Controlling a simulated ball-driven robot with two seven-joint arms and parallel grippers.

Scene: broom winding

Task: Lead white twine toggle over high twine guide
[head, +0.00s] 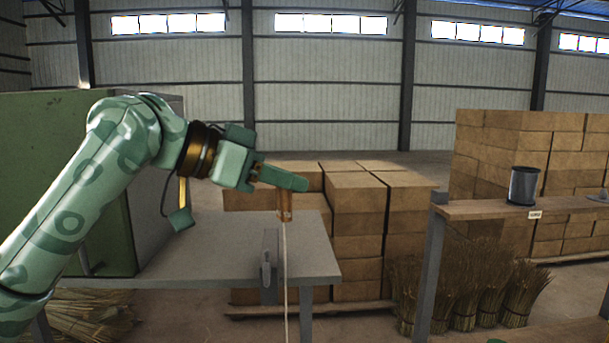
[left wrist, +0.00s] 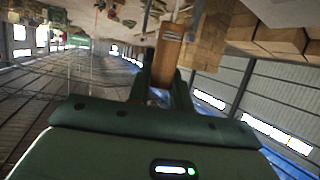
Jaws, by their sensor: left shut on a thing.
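My left gripper (head: 285,185) is shut on the wooden toggle (head: 285,206), which hangs upright below the fingers. In the left wrist view the toggle (left wrist: 168,52) shows between the two fingers of the gripper (left wrist: 163,80). The white twine (head: 286,275) runs straight down from the toggle, in front of the grey table, and out of the bottom of the head view. A grey upright plate with a rounded bracket (head: 267,262) stands just left of the twine, below the toggle; I cannot tell whether it is the high twine guide. My right gripper is not in view.
The grey table (head: 210,250) carries a green machine housing (head: 60,150) at left. Stacked cartons (head: 355,225) stand behind it. A wooden shelf (head: 480,210) on grey posts at right bears a dark spool (head: 523,186). Broom bundles (head: 465,290) stand below.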

